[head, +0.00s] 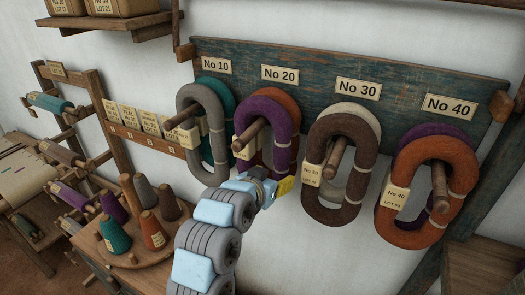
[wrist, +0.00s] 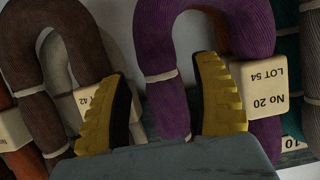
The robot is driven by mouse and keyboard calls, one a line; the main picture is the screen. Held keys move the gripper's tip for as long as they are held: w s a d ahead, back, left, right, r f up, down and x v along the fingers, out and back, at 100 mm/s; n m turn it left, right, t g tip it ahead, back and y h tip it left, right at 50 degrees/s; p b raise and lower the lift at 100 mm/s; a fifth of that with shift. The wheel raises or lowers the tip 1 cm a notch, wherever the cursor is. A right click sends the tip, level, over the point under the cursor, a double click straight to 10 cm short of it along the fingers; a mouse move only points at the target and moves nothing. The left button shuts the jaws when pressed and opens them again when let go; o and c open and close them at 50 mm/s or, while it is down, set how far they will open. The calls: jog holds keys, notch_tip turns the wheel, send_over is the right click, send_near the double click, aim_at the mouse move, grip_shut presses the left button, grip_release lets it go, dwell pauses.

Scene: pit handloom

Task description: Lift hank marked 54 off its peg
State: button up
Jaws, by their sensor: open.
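The purple hank (head: 284,128) hangs on the wooden peg (head: 251,138) under the No 20 sign, in front of an orange hank (head: 287,100). In the wrist view, which is upside down, the purple hank (wrist: 167,85) carries a tag (wrist: 270,88) reading No 20, LOT 54. My gripper (head: 285,186) is beside the hank's lower right end in the head view. In the wrist view my gripper (wrist: 160,105) is open, with one strand of the hank appearing between its yellow fingers. The depth gap is unclear, and the right finger covers part of the other strand.
A brown hank (head: 314,160) hangs close to the right, with a rust hank (head: 436,151) beyond it. A grey hank (head: 188,105) hangs to the left. Below left, a round stand (head: 163,246) holds several yarn cones. The wall (head: 300,255) below the hanks is bare.

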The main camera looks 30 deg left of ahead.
aim_at(278, 174)
jog(key=x, duration=0.2)
jog(key=p+x, duration=0.1)
jog(key=shift+w+d+r, duration=0.1)
jog(key=shift+d+r, duration=0.1)
jog(key=shift+r, duration=0.05)
jog(key=shift+x, duration=0.8)
jog(key=c, duration=1)
